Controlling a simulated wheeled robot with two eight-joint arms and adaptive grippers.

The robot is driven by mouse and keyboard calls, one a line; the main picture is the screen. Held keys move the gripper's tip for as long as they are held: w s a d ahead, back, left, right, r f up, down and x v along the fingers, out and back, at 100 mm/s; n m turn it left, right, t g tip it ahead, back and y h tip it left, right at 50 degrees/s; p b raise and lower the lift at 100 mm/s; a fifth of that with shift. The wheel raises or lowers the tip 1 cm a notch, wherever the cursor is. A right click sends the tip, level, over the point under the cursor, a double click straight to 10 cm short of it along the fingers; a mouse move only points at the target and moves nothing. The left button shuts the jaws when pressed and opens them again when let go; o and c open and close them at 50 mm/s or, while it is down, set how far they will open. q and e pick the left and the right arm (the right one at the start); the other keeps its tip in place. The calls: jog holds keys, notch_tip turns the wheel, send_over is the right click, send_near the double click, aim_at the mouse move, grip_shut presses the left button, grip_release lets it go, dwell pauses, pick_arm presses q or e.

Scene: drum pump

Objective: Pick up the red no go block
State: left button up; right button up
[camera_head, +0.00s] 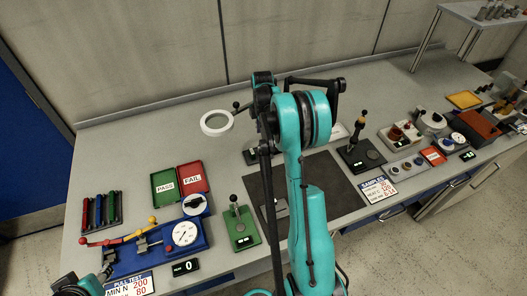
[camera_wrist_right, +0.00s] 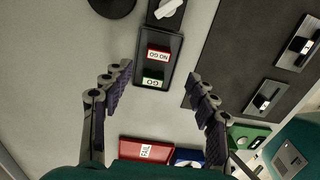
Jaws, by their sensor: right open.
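The red NO GO block (camera_wrist_right: 159,53) lies in a small black tray (camera_wrist_right: 170,75) in the right wrist view. A green GO block (camera_wrist_right: 153,79) is in the same tray, just below it in the picture. My right gripper (camera_wrist_right: 161,75) is open, with its two fingers apart to the left and right of the tray. Nothing is between the pads in its grasp. In the head view my right arm covers the middle of the bench and hides the blocks. Part of my left arm (camera_head: 90,285) shows at the lower left; its jaws are unclear.
A red FAIL tray (camera_head: 193,177) and a green PASS tray (camera_head: 163,188) lie left of my right arm. A dark mat (camera_head: 333,180) with metal pieces lies beside the block tray. A green stand (camera_head: 240,226), a dial tester (camera_head: 184,234) and a white ring (camera_head: 217,122) are nearby.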

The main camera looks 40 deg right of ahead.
aim_at(263, 148)
notch_tip(263, 148, down, 4)
jog(key=shift+f+b, duration=0.1)
jog(key=shift+b, duration=0.2)
jog(key=f, duration=0.2)
jog(key=f+b, duration=0.1)
jog(key=f, duration=0.2)
jog(key=shift+w+d, duration=0.15)
jog(key=shift+d, duration=0.05)
jog(key=shift+a+r, duration=0.1)
jog(key=c, duration=1.2)
